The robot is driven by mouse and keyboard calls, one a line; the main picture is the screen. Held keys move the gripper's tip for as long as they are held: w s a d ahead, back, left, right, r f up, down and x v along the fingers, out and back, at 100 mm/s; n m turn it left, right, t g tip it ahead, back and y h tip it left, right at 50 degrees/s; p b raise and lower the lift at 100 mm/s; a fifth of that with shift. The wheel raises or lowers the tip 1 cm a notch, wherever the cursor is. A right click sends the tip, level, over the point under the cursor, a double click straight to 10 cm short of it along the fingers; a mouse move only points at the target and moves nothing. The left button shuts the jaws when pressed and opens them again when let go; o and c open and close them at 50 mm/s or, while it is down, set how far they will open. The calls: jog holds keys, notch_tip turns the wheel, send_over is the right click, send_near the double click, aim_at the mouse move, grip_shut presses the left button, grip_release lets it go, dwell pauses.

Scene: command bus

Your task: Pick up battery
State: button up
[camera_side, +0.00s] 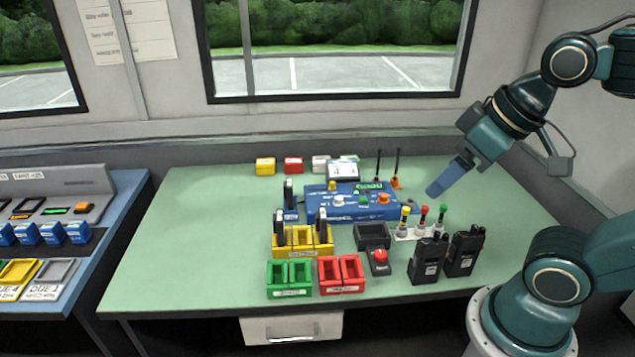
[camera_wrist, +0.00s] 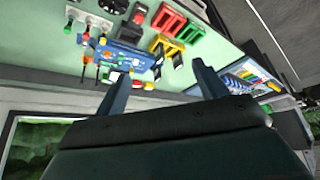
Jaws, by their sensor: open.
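Which object is the battery I cannot tell for sure. Small yellow (camera_side: 265,166), red (camera_side: 293,164) and white (camera_side: 320,163) blocks sit in a row at the back of the green table. Several blue blocks (camera_side: 53,233) stand in a rack on the left bench. My gripper (camera_side: 432,191) is open and empty, above the table's right half, well apart from all of these. Its two fingers also show in the wrist view (camera_wrist: 158,78), with a gap between them.
A blue console (camera_side: 320,212) stands mid-table. Yellow (camera_side: 300,253), green (camera_side: 290,292) and red (camera_side: 342,289) bins, two black radios (camera_side: 428,268), (camera_side: 465,250) and a red-button box (camera_side: 380,268) are in front. The table's left part (camera_side: 190,240) is clear.

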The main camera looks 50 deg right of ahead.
jog(key=w+r+n+g, duration=0.2)
jog(key=w+r, duration=0.3)
jog(key=w, duration=0.7)
jog(key=n+g, duration=0.4)
jog(key=n, duration=0.3)
send_over(289, 183)
notch_tip(289, 183, down, 18)
jog(key=shift+f, duration=4.25)
